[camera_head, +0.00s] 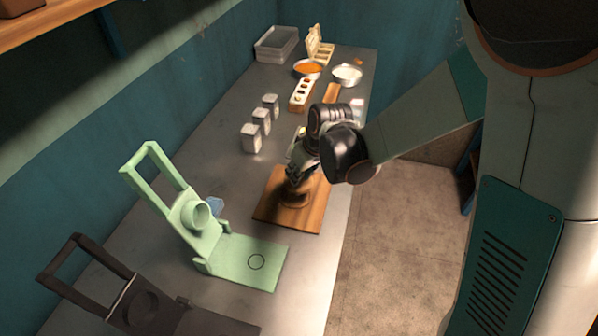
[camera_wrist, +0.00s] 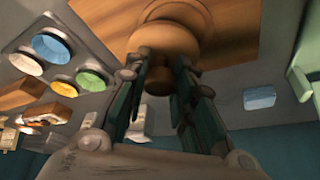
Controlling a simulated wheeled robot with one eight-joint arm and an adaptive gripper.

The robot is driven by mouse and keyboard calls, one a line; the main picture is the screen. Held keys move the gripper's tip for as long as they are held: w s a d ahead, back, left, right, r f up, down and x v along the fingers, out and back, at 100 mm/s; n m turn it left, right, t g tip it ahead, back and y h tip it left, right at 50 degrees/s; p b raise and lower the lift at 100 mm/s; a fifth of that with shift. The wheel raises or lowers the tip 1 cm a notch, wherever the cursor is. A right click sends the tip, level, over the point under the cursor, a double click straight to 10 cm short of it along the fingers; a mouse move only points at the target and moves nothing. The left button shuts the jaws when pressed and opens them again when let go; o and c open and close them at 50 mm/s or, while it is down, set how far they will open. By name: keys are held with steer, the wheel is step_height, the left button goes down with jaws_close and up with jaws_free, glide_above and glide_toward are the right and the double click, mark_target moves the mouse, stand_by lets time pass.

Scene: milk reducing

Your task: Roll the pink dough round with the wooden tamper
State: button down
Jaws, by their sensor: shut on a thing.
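The wooden tamper (camera_head: 295,196) stands on the wooden board (camera_head: 313,217) in the head view. In the wrist view the tamper's round wooden body (camera_wrist: 168,36) sits against the board (camera_wrist: 238,22). My gripper (camera_head: 297,176) is above the board, with its fingers (camera_wrist: 163,78) closed around the tamper's narrower handle part in the wrist view. The pink dough does not show in either view. The area directly under the tamper is hidden by the tamper and my gripper.
A light green hinged press (camera_head: 245,258) lies open in front of the board, with a dark one (camera_head: 150,305) nearer. A blue block (camera_head: 215,205) is left of the board. Several pale containers (camera_head: 262,120) stand farther back. A tray with coloured wells (camera_wrist: 88,58) shows in the wrist view.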

steer(key=shift+d, duration=0.25)
steer(key=shift+w+d, duration=0.2)
steer(key=shift+w, duration=0.35)
steer(key=shift+a, duration=0.1)
steer(key=shift+w+a+b, duration=0.15)
steer(key=shift+a+b, duration=0.05)
steer(key=shift+b, duration=0.15)
steer(key=shift+s+a, duration=0.2)
steer(key=shift+a, duration=0.2)
steer(key=shift+s+r, duration=0.1)
steer(key=shift+s, duration=0.2)
steer(key=shift+s+d+b, duration=0.15)
steer(key=shift+d+b, duration=0.1)
steer(key=shift+b, duration=0.05)
steer(key=shift+d, duration=0.25)
